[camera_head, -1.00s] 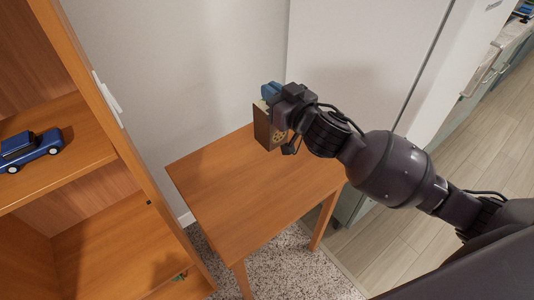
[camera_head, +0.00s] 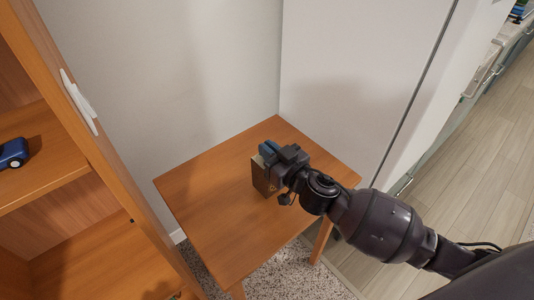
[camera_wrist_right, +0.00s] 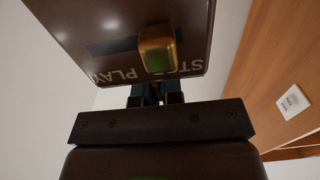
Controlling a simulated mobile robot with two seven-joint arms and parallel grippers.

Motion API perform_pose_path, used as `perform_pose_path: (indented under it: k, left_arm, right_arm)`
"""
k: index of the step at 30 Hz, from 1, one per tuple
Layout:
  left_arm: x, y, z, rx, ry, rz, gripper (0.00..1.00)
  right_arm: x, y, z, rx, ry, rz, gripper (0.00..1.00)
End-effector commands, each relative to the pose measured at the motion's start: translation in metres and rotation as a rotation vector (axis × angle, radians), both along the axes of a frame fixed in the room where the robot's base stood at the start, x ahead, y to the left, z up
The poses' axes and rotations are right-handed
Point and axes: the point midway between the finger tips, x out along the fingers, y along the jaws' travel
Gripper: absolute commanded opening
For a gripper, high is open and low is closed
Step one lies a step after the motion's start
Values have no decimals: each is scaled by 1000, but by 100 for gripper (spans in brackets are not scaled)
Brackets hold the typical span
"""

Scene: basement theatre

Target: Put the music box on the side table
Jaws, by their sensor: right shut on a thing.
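The music box (camera_head: 261,178) is a small dark brown box. My right gripper (camera_head: 272,153) is shut on its upper part and holds it upright over the far middle of the side table (camera_head: 210,205). I cannot tell whether its underside touches the top. The side table is orange-brown wood with a bare top. In the right wrist view the music box (camera_wrist_right: 110,30) shows a gold knob and "STOP PLAY" lettering, close beyond the gripper (camera_wrist_right: 157,94). My left gripper is not in view.
A wooden shelf unit (camera_head: 105,150) stands left of the table, with a blue toy car (camera_head: 12,153) on a shelf. A white wall and a tall pale cabinet (camera_head: 345,80) stand behind. Open floor (camera_head: 480,190) lies at the right.

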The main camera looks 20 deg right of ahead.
Motion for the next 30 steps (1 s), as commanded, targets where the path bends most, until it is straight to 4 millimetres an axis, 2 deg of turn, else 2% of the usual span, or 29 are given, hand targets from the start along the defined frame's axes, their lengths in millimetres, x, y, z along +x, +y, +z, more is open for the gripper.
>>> perform_pose_path:
  k: [1,3,16,17,21,30]
  left_arm:
    - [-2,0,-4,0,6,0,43]
    - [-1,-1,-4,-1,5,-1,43]
    - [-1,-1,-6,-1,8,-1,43]
    - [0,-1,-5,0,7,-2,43]
    - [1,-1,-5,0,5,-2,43]
    - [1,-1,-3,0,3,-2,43]
  right_arm:
    - [0,0,-10,2,6,0,0]
    - [0,0,-13,1,4,0,0]
    - [0,1,-16,2,2,0,0]
    - [0,0,-16,2,3,0,10]
    - [0,0,-15,2,2,0,32]
    - [0,0,-13,0,0,0,33]
